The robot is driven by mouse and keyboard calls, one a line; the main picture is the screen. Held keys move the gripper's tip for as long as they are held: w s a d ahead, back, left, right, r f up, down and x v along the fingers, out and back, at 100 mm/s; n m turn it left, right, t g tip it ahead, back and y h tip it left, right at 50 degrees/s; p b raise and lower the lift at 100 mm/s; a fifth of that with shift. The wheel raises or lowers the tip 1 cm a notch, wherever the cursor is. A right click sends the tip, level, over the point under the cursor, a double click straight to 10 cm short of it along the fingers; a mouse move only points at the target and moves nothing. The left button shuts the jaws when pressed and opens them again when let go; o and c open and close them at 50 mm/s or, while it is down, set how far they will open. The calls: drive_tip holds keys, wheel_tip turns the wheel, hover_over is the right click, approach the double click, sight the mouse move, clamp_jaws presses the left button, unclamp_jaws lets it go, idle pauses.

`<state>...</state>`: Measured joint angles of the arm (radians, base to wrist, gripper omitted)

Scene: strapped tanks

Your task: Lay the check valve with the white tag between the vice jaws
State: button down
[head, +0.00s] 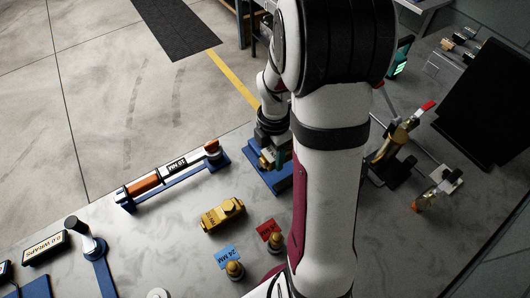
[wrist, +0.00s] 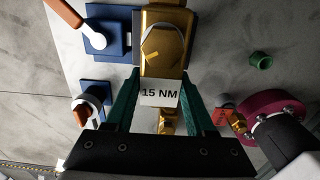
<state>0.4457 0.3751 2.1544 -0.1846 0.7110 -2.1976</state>
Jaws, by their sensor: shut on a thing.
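My gripper (wrist: 160,108) is shut on a brass check valve (wrist: 163,45) with a hex cap. Its white tag (wrist: 159,93) reads 15 NM and shows between the green fingers in the wrist view. In the head view my gripper (head: 271,155) is just above a blue block-like fixture (head: 270,180), which may be the vice; its jaws cannot be made out. The arm hides part of this area. Whether the valve touches the fixture cannot be told.
A torque wrench (head: 172,170) rests on a blue rack at left. A red-handled valve assembly (head: 398,138) stands at right.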

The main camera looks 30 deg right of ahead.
drive_tip(key=shift+f, duration=0.1)
drive_tip(key=shift+f, duration=3.45)
